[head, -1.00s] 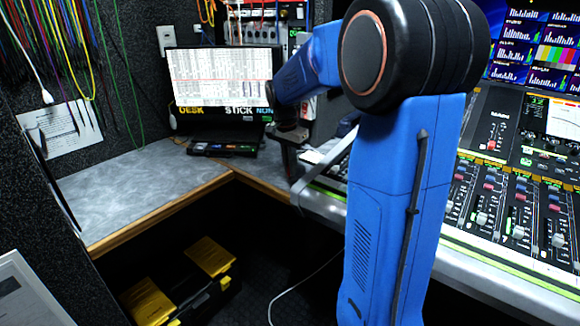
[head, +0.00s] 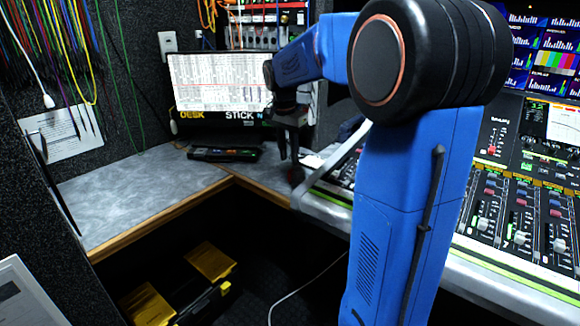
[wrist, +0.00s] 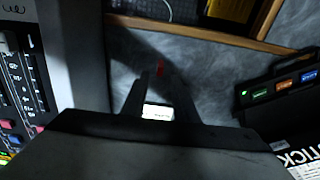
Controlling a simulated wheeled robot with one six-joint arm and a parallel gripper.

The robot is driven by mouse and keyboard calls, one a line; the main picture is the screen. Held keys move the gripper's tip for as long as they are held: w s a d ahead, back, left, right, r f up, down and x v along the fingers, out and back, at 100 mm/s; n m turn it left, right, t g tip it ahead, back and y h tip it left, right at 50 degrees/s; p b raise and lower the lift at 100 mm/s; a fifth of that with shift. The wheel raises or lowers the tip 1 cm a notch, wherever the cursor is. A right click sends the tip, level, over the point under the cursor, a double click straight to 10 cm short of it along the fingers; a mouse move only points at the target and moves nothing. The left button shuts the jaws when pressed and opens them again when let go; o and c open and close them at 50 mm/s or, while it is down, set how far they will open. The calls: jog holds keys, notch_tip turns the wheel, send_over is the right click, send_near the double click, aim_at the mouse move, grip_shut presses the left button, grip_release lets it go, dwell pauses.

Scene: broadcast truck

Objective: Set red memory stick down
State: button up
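The red memory stick (wrist: 160,68) shows as a small red patch between my fingertips in the wrist view. It is a dim dark-red spot at the tips in the head view (head: 296,176). My gripper (head: 292,170) points down over the grey desk (head: 145,185), near its front wooden edge, and appears shut on the stick. In the wrist view the two fingers (wrist: 158,76) reach toward the stick and a dark shadow lies beside them. I cannot tell whether the stick touches the desk.
A black holder (wrist: 283,90) with green, blue and orange labelled items lies left of my gripper in the head view. A white label (wrist: 158,112) shows between my fingers. The mixing console (head: 510,220) is right; the left desk is clear.

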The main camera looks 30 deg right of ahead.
jog(key=shift+s+a+r, duration=0.1)
jog(key=shift+a+r, duration=0.05)
jog(key=shift+r, duration=1.15)
jog(key=shift+a+r, duration=0.15)
jog(key=shift+r, duration=1.15)
jog(key=shift+s, duration=0.1)
